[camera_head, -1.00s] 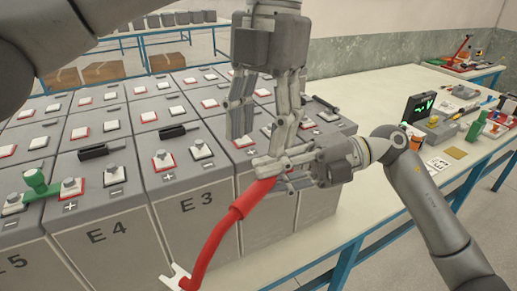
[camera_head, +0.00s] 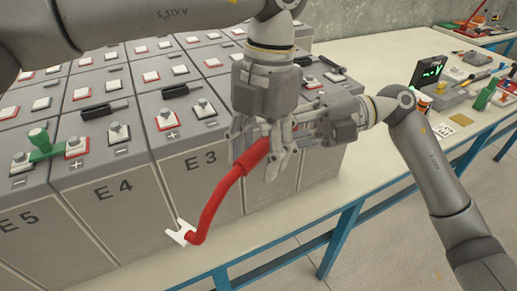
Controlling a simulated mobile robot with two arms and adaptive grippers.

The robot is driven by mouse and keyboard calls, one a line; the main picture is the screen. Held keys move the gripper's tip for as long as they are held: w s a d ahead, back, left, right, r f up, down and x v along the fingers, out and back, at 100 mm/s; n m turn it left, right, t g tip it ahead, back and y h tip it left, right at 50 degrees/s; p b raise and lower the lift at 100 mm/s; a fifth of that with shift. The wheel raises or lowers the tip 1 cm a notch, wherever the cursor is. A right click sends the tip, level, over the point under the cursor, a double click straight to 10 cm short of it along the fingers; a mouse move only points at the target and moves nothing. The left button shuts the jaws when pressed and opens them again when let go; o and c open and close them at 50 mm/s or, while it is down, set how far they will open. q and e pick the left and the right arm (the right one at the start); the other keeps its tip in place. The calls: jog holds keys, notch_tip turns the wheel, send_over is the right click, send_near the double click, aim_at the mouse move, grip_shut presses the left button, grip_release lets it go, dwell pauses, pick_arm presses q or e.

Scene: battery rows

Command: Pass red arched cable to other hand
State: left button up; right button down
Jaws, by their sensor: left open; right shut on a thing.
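The red arched cable (camera_head: 213,205) hangs in front of the battery marked E3, its white forked end low at the left. Its upper end runs up between the two grippers and is partly hidden. My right gripper (camera_head: 288,133), from the right, is shut on the upper part of the cable; its fingertips are mostly hidden behind my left gripper. My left gripper (camera_head: 259,160) points down from above, open, its fingers on either side of the thick red sleeve close to the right gripper. I cannot tell whether they touch it.
Rows of grey batteries (camera_head: 118,200) with red and white terminals fill the left and middle. A green link (camera_head: 41,142) and black connectors sit on them. The white table (camera_head: 385,68) has small tools and a meter (camera_head: 428,72) at the right.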

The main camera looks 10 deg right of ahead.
pick_arm(q)
grip_shut()
jog(key=shift+r, duration=0.1)
pick_arm(e)
jog(key=c, duration=1.1)
grip_release()
jog(key=shift+c, duration=0.2)
